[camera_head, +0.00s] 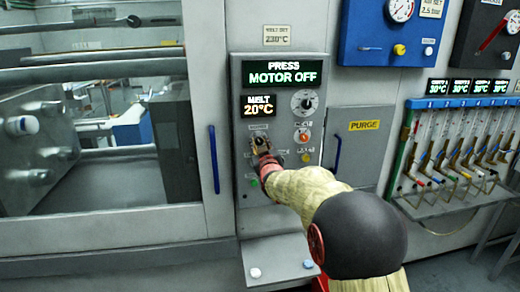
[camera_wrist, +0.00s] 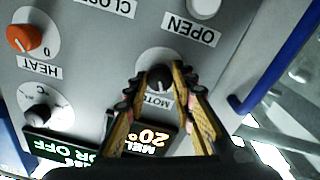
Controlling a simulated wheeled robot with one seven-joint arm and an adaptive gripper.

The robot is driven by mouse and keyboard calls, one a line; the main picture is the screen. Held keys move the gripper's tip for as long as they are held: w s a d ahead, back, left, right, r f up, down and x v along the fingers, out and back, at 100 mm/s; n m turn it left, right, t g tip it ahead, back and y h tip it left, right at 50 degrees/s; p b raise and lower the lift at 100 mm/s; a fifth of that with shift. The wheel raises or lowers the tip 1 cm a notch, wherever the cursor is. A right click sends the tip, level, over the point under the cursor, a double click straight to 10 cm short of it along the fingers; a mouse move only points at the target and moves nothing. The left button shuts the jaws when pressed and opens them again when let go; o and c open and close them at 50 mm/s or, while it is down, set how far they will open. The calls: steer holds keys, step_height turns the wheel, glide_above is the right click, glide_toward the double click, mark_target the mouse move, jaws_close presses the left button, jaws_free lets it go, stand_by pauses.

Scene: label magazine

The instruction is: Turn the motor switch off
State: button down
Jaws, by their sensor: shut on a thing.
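The motor switch (camera_wrist: 159,80) is a black round knob on a white dial, with a MOTOR label beside it, upside down in the wrist view. My gripper (camera_wrist: 158,71) has its two fingers on either side of this knob and is shut on it. In the head view my gripper (camera_head: 260,143) is at the left part of the grey control panel (camera_head: 240,190), and hides most of the switch. The upper display (camera_head: 283,74) reads PRESS MOTOR OFF.
An orange HEAT knob (camera_wrist: 24,38) and a black temperature dial (camera_wrist: 37,115) are near the switch. The melt display (camera_head: 259,106) reads 20°C. A blue door handle (camera_head: 214,160) stands left of the panel. A PURGE cover (camera_head: 362,140) is at the right.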

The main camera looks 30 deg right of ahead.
steer(key=shift+f+n+b, duration=0.1)
steer(key=shift+n+b, duration=0.2)
steer(key=shift+n, duration=0.3)
steer(key=c, duration=1.5)
jaws_free()
steer(key=v, duration=1.2)
